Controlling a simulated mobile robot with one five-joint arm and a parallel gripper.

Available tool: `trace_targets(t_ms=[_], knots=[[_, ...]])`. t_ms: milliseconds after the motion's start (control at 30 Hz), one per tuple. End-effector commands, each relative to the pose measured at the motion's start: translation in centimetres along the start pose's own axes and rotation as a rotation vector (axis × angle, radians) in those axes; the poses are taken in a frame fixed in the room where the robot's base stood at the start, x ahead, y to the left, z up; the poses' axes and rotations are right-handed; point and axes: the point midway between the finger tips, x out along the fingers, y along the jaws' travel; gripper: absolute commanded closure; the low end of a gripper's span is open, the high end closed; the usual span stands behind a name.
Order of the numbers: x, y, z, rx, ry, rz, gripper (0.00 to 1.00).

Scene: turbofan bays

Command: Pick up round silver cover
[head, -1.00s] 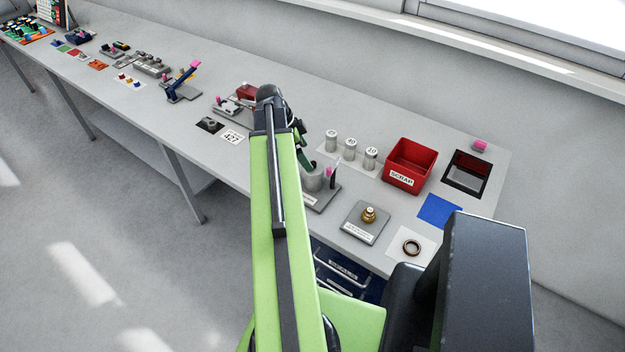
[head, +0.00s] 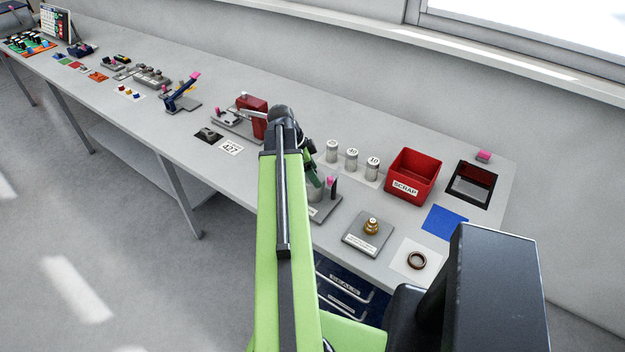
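I cannot single out a round silver cover with certainty. A grey metal cylinder (head: 314,194) stands on a grey plate beside a pink-topped post, partly hidden behind my arm. Three silver cylinders with labelled tops (head: 352,158) stand in a row on a pale strip to its right. My gripper (head: 314,176) hangs at the far end of my green arm, just above or beside the grey cylinder. The arm hides most of it, and I cannot see whether its fingers are open or touch anything.
A red SCRAP bin (head: 413,178) and a black-framed opening (head: 472,184) are at the right. A red block fixture (head: 252,115) stands left of the arm.

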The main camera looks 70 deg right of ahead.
Motion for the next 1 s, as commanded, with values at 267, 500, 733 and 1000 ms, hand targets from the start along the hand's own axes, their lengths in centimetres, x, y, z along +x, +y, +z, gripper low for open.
trace_targets(t_ms=[267, 500, 733, 1000], knots=[[0.0, 0.0, 0.0, 0.0, 0.0, -0.001, 0.71], [0.0, 0.0, 0.0, 0.001, 0.0, 0.0, 0.83], [-1.3, 0.0, -0.6, 0.001, 0.0, 0.0, 0.83], [-6.4, 0.0, -2.7, 0.001, 0.0, 0.0, 0.83]])
